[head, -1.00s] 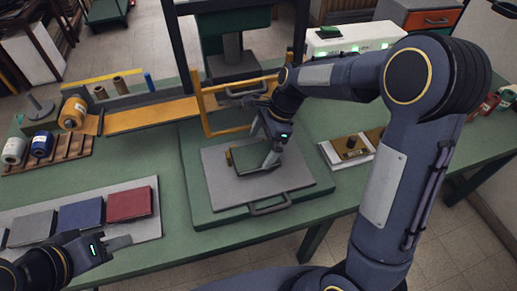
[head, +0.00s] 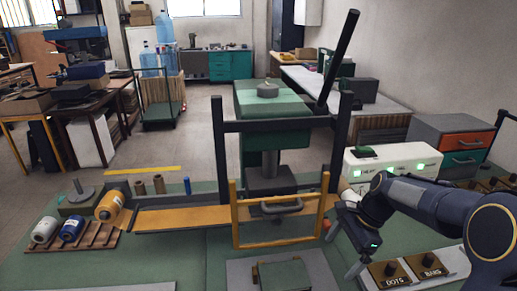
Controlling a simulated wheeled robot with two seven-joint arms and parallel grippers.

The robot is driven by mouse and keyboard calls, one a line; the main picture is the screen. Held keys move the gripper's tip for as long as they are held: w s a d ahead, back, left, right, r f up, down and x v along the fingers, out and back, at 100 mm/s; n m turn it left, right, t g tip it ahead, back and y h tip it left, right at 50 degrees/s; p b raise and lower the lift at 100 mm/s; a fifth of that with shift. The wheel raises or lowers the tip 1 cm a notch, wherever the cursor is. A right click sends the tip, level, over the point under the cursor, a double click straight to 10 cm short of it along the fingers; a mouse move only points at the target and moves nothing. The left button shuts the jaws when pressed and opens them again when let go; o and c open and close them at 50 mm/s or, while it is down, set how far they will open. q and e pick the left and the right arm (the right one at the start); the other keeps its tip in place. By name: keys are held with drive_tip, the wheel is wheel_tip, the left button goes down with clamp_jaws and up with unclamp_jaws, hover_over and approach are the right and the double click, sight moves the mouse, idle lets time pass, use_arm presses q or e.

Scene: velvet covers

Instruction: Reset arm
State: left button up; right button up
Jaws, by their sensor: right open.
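My right gripper (head: 342,252) is open, with nothing seen between its fingers. It is at the right of the press frame (head: 332,150), beside the yellow guard (head: 235,215). The lower part of the plate is cut off by the picture edge. My left gripper is not in view.
Green bench top (head: 170,255) is clear at left centre.

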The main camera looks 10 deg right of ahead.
drive_tip(key=s+a+r+n+t, duration=0.3)
drive_tip(key=s+r+n, duration=0.4)
drive_tip(key=s, duration=0.5)
drive_tip(key=s+a+f+n+t, duration=0.2)
drive_tip(key=s+a+n, duration=0.1)
drive_tip(key=s+n, duration=0.5)
drive_tip(key=s, duration=0.2)
drive_tip(key=shift+s+a+f+n+t+h, duration=0.15)
drive_tip(key=shift+s+f+n+t+h, duration=0.15)
drive_tip(key=shift+s+t+h, duration=0.1)
